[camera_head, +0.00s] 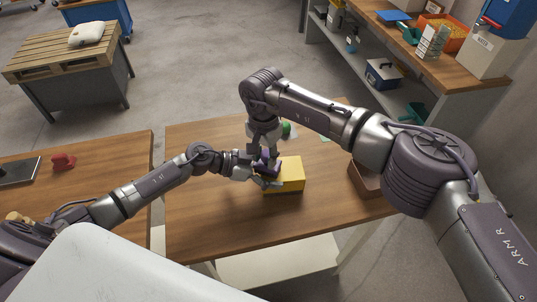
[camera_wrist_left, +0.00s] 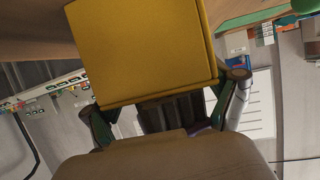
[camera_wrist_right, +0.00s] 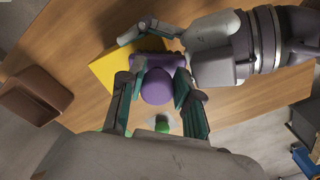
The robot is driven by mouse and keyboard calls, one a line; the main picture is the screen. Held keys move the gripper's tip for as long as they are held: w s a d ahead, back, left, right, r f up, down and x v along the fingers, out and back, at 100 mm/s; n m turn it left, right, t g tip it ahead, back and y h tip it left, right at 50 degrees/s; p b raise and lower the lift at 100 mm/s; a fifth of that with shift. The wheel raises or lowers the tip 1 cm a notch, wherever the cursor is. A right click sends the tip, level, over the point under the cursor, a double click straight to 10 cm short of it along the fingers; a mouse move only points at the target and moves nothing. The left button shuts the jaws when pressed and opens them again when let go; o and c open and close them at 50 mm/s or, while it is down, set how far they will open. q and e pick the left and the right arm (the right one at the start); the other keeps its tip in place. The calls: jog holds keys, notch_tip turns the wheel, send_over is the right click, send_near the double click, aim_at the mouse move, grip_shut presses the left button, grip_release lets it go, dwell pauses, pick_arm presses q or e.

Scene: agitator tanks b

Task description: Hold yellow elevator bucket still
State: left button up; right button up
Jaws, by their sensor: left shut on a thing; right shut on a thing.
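The yellow elevator bucket (camera_head: 286,177) rests on the wooden table, in front of my grippers in the head view. My left gripper (camera_head: 264,178) is shut on it; in the left wrist view the bucket (camera_wrist_left: 145,50) fills the upper middle, with a finger at each side of its lower end. A purple thing with a rounded end (camera_wrist_right: 157,87) is beside the bucket (camera_wrist_right: 112,70). My right gripper (camera_wrist_right: 158,98) points down from above and is shut on the purple thing. Its lower part is hidden by the fingers and the bucket.
A brown block-like tray (camera_head: 367,180) lies at the table's right. A small green round thing (camera_head: 286,129) is behind my right gripper. The table front (camera_head: 215,220) is clear. A second table (camera_head: 110,170) stands at the left and a loaded shelf bench (camera_head: 460,60) at the back right.

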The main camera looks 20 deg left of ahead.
jog(key=shift+w+d, duration=0.35)
jog(key=shift+d, duration=0.35)
jog(key=shift+w+d, duration=0.35)
jog(key=shift+d, duration=0.35)
jog(key=shift+w+d, duration=0.35)
jog(key=shift+d, duration=0.35)
pick_arm(q)
jog(key=shift+d, duration=0.1)
pick_arm(e)
jog(key=shift+w+d+f, duration=0.1)
jog(key=shift+w+d, duration=0.25)
jog(key=shift+d, duration=0.35)
jog(key=shift+w+d+r, duration=0.1)
jog(key=shift+w+d, duration=0.2)
jog(key=shift+d, duration=0.35)
jog(key=shift+w+d+f, duration=0.1)
jog(key=shift+w+d, duration=0.25)
jog(key=shift+d, duration=0.35)
notch_tip(320, 180, up, 7)
jog(key=shift+a, duration=0.1)
pick_arm(q)
jog(key=o, duration=1.1)
